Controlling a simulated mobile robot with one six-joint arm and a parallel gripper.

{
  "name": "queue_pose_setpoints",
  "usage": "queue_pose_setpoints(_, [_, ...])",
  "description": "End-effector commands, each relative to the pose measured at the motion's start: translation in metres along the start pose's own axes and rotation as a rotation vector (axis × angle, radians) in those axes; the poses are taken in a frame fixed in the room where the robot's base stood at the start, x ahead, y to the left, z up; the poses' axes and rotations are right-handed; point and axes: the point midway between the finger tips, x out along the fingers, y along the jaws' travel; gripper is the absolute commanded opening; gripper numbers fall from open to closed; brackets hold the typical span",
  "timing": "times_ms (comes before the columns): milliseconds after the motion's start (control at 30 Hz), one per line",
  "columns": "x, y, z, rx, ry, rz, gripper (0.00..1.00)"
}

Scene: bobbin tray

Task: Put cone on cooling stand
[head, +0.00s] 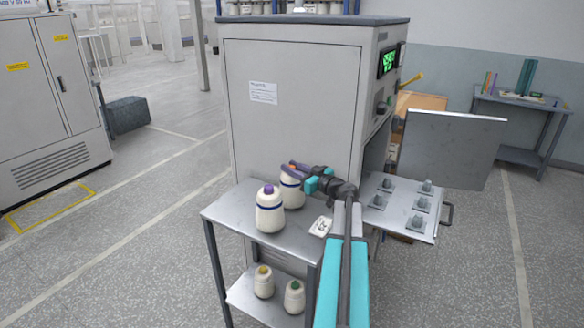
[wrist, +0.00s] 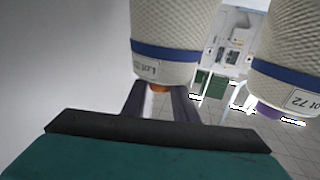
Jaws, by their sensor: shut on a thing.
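A cream cone with a dark blue band and an orange tip (head: 291,192) is at the back of the top shelf of the grey metal stand (head: 226,211). My gripper (head: 291,167) is shut on its tip from above. I cannot tell whether its base touches the shelf. In the wrist view this cone (wrist: 172,45) hangs upside down in the picture, its orange tip between the fingers (wrist: 161,100). A second cone, with a purple tip (head: 269,211), stands upright just in front and to the left. It also shows at the right of the wrist view (wrist: 290,70).
Two cones, yellow-tipped (head: 263,283) and green-tipped (head: 294,297), stand on the lower shelf. A small white item (head: 321,227) lies on the top shelf. A large grey cabinet (head: 290,110) is behind, its door (head: 450,150) open and its pegged tray (head: 404,225) pulled out.

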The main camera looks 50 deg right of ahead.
Motion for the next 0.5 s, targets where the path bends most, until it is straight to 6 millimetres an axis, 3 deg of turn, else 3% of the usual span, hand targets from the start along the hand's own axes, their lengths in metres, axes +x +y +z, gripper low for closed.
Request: queue_pose_setpoints(500, [0.0004,-0.0005,0.0027,-0.001,0.001,-0.001,0.00])
